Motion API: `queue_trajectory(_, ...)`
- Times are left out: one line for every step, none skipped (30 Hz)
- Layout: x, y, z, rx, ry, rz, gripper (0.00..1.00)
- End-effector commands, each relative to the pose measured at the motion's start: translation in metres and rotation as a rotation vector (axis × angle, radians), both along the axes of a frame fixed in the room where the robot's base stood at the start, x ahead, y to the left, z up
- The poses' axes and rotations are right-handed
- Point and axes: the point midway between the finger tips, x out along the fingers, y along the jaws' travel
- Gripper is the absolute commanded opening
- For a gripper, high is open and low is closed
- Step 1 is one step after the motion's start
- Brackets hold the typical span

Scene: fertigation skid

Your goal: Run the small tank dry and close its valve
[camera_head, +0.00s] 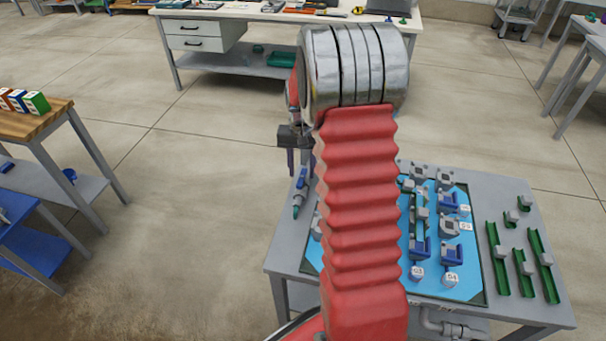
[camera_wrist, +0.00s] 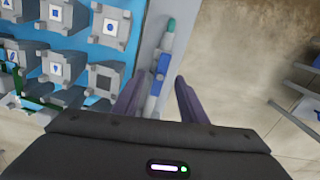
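The skid's light-blue board (camera_head: 465,286) lies on a grey table (camera_head: 285,258) and carries several grey and blue blocks with white tags. The wrist view also shows grey blocks (camera_wrist: 109,26) with blue symbols on their tops. I cannot tell which part is the small tank or its valve; my arm covers the board's middle. My gripper (camera_head: 297,164) points down near the table's left edge. In the wrist view my gripper (camera_wrist: 159,84) is open. A grey-blue pen-like tool (camera_head: 299,193) with a green tip lies along that edge, lined up between the fingers (camera_wrist: 162,65); contact is unclear.
Green channel pieces (camera_head: 524,273) with grey blocks lie on the table's right side. A pipe (camera_head: 440,325) runs beneath the front edge. A wooden-topped bench (camera_head: 35,122) stands left, a white workbench (camera_head: 250,10) behind. Open floor lies between them.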

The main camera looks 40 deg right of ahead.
Motion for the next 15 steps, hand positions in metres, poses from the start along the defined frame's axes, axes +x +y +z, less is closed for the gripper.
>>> queue_trajectory(0.0,0.0,0.007,-0.001,-0.003,0.0,0.38)
queue_trajectory(0.0,0.0,0.01,-0.001,-0.002,0.0,0.38)
queue_trajectory(0.001,0.0,0.014,-0.001,-0.003,0.0,0.38)
queue_trajectory(0.001,0.0,0.017,-0.001,-0.003,0.0,0.38)
queue_trajectory(0.001,0.0,0.02,-0.001,-0.002,0.0,0.38)
queue_trajectory(0.0,0.0,0.024,-0.001,-0.001,0.0,0.38)
queue_trajectory(0.0,0.0,0.027,-0.001,-0.001,0.0,0.38)
queue_trajectory(0.0,0.0,0.031,-0.001,-0.002,0.0,0.38)
queue_trajectory(0.0,0.0,0.035,-0.001,-0.003,0.0,0.38)
queue_trajectory(0.0,0.0,0.038,-0.001,-0.002,0.0,0.38)
queue_trajectory(0.0,0.0,0.041,-0.001,-0.002,0.0,0.38)
queue_trajectory(0.001,0.0,0.045,-0.001,-0.002,0.0,0.38)
queue_trajectory(0.001,0.0,0.048,-0.001,-0.002,0.0,0.38)
queue_trajectory(0.001,0.0,0.05,-0.001,-0.002,0.0,0.38)
queue_trajectory(0.0,0.0,0.052,-0.001,-0.001,0.0,0.38)
